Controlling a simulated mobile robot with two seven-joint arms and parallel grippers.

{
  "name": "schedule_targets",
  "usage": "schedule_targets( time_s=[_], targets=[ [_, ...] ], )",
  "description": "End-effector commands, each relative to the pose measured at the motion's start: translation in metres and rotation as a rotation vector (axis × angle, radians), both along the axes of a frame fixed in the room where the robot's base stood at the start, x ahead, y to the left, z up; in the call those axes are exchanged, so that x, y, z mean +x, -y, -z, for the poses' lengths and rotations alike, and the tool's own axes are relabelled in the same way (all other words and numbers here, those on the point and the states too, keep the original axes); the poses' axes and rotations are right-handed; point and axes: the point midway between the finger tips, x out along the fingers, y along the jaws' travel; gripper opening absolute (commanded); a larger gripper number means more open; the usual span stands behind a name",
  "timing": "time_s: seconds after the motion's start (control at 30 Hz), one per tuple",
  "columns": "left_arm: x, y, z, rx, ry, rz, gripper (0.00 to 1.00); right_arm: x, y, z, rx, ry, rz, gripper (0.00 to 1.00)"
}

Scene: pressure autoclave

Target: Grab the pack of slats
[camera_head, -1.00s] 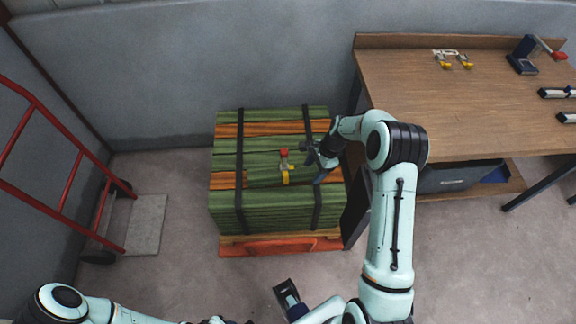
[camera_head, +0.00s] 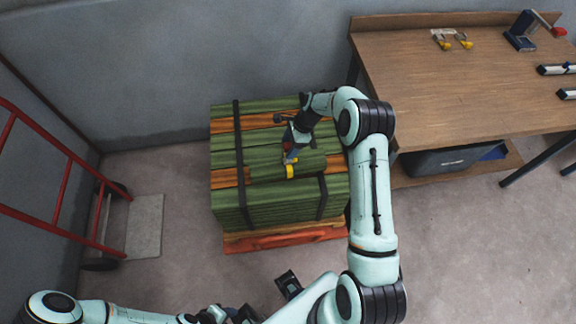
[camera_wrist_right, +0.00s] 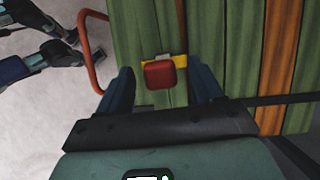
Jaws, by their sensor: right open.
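The large pack of slats (camera_head: 232,205), green with some orange boards and black straps, rests on an orange base by the wall. A short green bundle (camera_head: 262,170) lies across its top. A yellow piece (camera_head: 290,171) with a red block sits on the bundle. My right gripper (camera_head: 291,148) is over this piece. In the right wrist view the open fingers (camera_wrist_right: 160,84) stand either side of the red block (camera_wrist_right: 159,74); contact is unclear. My left gripper (camera_head: 287,285) is low in the head view, away from the pack; its jaw opening is unclear.
A wooden workbench (camera_head: 440,110) stands at the right, with yellow-tipped clamps (camera_head: 452,40) and other tools on it. A dark bin (camera_head: 450,162) is beneath it. A red hand truck (camera_head: 62,190) stands at the left. The floor in front is mostly clear.

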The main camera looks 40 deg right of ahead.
Motion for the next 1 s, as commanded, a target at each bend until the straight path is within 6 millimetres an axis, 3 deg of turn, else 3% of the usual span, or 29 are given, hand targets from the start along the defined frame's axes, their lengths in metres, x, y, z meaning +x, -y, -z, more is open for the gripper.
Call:
schedule_targets(
  time_s=[0.2,0.47,0.67,0.7,1.0],
  targets=[
    [0.001,0.000,-0.001,0.000,0.001,0.000,0.43,0.004,-0.011,0.026,0.001,-0.001,0.001,0.66],
    [0.001,0.000,-0.001,0.000,0.001,0.000,0.43,0.005,-0.011,0.029,0.000,0.000,0.000,0.66],
    [0.001,0.000,-0.001,0.000,0.001,0.000,0.43,0.005,-0.011,0.029,0.000,0.000,0.000,0.04],
    [0.001,0.000,-0.001,0.000,0.001,0.000,0.43,0.005,-0.011,0.029,0.000,0.000,0.000,0.00],
    [0.001,0.000,-0.001,0.000,0.001,0.000,0.43,0.005,-0.011,0.029,0.000,0.001,0.000,0.00]
  ],
)
